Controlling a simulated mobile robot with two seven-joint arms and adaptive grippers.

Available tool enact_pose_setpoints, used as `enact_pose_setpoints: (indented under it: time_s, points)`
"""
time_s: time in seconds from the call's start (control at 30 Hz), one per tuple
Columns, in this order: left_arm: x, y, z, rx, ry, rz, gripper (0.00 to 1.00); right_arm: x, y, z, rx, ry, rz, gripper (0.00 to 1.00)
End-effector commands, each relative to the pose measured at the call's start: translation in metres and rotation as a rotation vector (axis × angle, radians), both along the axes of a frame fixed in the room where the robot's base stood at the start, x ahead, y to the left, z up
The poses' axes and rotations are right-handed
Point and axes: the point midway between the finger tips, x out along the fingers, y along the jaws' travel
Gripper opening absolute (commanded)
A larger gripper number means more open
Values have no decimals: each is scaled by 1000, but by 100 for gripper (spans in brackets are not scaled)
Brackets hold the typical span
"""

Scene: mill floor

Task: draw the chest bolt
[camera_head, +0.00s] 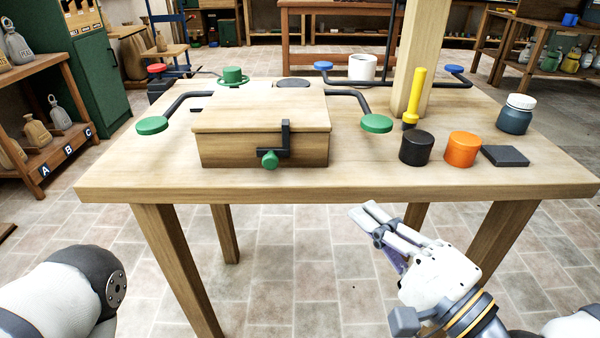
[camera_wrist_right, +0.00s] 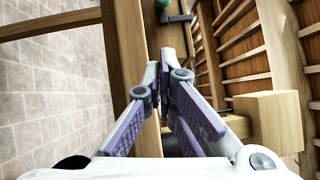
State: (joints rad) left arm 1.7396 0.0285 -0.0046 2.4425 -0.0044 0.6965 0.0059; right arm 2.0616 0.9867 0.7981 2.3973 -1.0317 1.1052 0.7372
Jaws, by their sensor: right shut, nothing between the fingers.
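The wooden chest (camera_head: 225,152) stands closed near the front edge of the table. On its front is a dark bolt (camera_head: 286,136) with a green knob (camera_head: 270,160) hanging at its lower left. In the right wrist view a green knob (camera_wrist_right: 162,4) shows at the top edge, beyond my fingers. My right gripper (camera_head: 367,212) is shut and empty. It is in front of the table and below the top's edge, right of the chest and apart from it. It also fills the middle of the right wrist view (camera_wrist_right: 163,75). My left gripper is outside the frames; only part of my left arm shows.
The table (camera_head: 130,187) also bears green-capped dark handles (camera_head: 152,124) (camera_head: 376,123) beside the chest. To the right are a yellow-handled tool (camera_head: 415,95), a black pot (camera_head: 416,148), an orange pot (camera_head: 463,148), a dark block (camera_head: 505,156) and a white-lidded jar (camera_head: 515,114). A wooden post (camera_head: 421,50) rises behind.

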Motion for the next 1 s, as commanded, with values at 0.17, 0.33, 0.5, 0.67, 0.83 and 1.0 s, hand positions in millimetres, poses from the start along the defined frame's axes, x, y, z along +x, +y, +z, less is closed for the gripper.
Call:
enact_pose_setpoints:
  time_s: [0.17, 0.33, 0.5, 0.67, 0.83, 1.0]
  points:
    - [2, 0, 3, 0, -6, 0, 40, 24, 18, 5, -2, -3, 3, 0]
    - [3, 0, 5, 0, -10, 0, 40, 55, 40, 9, -1, -4, 2, 0]
    - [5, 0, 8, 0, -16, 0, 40, 80, 63, 13, 1, -1, 5, 0]
    - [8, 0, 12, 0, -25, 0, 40, 84, 85, 17, 1, 0, 3, 0]
    - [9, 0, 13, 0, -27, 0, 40, 85, 93, 17, -1, 1, 0, 0]
    - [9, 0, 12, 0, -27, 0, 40, 85, 94, 16, -1, 2, 0, 0]
